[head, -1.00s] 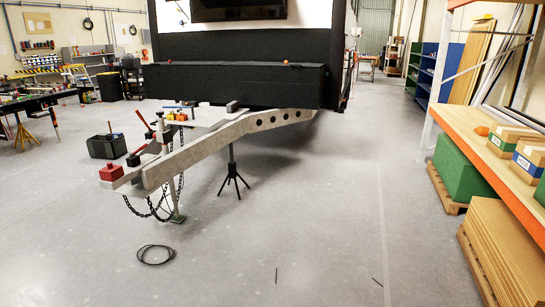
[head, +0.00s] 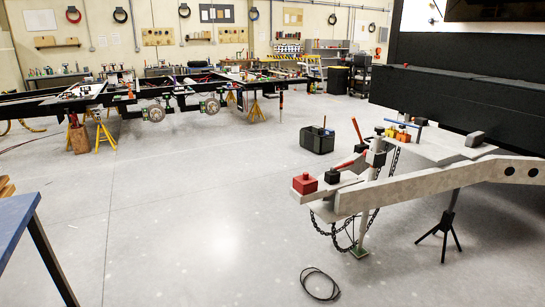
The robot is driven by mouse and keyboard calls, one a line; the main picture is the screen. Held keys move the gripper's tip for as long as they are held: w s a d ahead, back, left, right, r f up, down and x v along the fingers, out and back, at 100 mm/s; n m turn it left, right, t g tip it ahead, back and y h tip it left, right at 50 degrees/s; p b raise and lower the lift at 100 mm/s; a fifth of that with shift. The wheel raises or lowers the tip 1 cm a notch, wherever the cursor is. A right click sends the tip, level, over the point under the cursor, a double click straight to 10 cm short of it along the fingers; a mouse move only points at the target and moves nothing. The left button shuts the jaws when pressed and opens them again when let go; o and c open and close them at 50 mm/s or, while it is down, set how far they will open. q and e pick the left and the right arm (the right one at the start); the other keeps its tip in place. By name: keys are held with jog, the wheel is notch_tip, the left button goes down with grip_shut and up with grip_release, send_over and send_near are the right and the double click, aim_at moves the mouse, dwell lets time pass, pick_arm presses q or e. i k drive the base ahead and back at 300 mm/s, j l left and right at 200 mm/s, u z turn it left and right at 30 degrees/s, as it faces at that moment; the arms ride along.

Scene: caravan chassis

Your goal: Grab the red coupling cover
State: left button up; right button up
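The red coupling cover (head: 305,183) is a small red block with a knob on top. It sits at the front tip of the pale grey caravan drawbar (head: 440,186), right of the middle in the head view. A black block (head: 332,176) and a red-handled lever stand just behind it on the drawbar. Neither of my grippers shows in the head view, and nothing is touching the cover.
A black cable loop (head: 320,284) lies on the floor before the drawbar. A black tripod stand (head: 442,232) supports the drawbar. A black toolbox (head: 317,139) stands behind. A blue-topped table (head: 14,226) is at the left edge. The floor between is clear.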

aim_at(305, 183)
jog(key=i+j+u, duration=0.15)
jog(key=i+u, duration=0.15)
jog(key=i, duration=0.3)
jog(key=i+u, duration=0.35)
jog(key=i, duration=0.25)
jog(key=i+z, duration=0.4)
jog(key=i+j+z, duration=0.1)
jog(key=i+z, duration=0.25)
jog(key=i+j+z, duration=0.15)
jog(key=z, duration=0.25)
jog(key=i+j+z, duration=0.4)
jog(key=k+l, duration=0.05)
jog(key=l, duration=0.05)
